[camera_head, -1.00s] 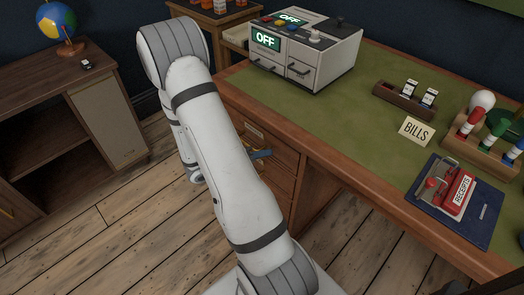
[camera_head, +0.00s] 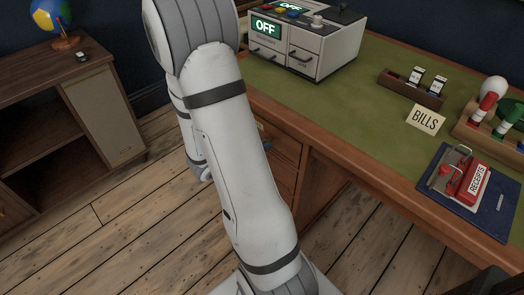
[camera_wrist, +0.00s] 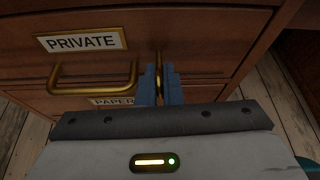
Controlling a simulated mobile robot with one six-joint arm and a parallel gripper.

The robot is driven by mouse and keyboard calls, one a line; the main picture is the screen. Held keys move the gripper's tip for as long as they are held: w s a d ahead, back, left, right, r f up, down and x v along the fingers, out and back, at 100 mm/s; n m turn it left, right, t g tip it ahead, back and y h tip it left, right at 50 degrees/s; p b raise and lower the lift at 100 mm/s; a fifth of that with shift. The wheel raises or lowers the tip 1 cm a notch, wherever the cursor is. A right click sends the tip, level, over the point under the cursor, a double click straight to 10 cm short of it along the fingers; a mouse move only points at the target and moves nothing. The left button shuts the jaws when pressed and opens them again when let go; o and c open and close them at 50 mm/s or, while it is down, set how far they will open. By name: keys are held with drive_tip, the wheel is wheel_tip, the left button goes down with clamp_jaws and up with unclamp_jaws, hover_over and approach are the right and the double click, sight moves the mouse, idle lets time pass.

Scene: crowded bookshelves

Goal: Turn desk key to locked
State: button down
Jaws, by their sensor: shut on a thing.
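The desk (camera_head: 345,130) has wooden drawers under its green top. In the wrist view, the upper drawer front (camera_wrist: 215,45) bears a PRIVATE label (camera_wrist: 81,43) and a brass pull handle (camera_wrist: 92,87). The desk key (camera_wrist: 159,63) shows as a thin brass strip right of the handle, between the blue fingers. My gripper (camera_wrist: 159,88) is shut on it at the drawer front. The fingers hide most of the key, and its lock marking cannot be seen. In the head view my arm covers most of the gripper and drawer front.
The desk top holds a grey box (camera_head: 308,42) with OFF displays, a BILLS card (camera_head: 426,118), a red RECEIPTS stapler-like item (camera_head: 468,183) and a marker rack (camera_head: 490,130). A cabinet with a globe (camera_head: 52,18) stands left. The plank floor (camera_head: 110,215) between is clear.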

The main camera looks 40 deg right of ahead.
drive_tip(key=shift+m+b, duration=0.4)
drive_tip(key=shift+b, duration=0.05)
idle(0.3)
drive_tip(key=c, duration=1.6)
unclamp_jaws()
